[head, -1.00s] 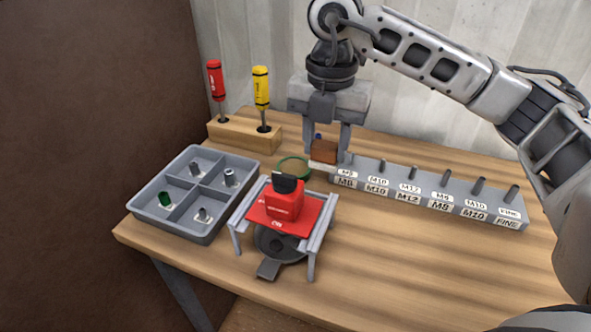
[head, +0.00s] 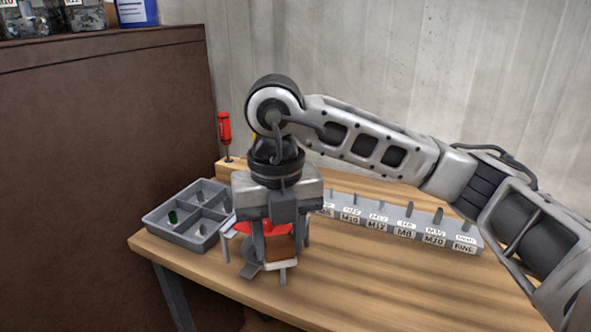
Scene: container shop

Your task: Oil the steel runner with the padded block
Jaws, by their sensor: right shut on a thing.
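My right gripper (head: 280,244) is shut on the padded block (head: 279,249), a brown block with a pale pad on its underside. It holds the block low over the right side of a small stand with steel rails. The stand's left rail (head: 228,222) shows, while the right rail is mostly hidden behind the block and fingers. I cannot tell whether the pad touches it. A red piece (head: 250,228) between the rails is partly covered by the gripper. My left gripper is not in view.
A grey four-part tray (head: 183,236) with small parts stands left of the stand. A red screwdriver (head: 224,128) stands behind. A labelled grey rack (head: 400,225) with several pegs runs along the back right. The wooden bench (head: 390,275) is clear at front right.

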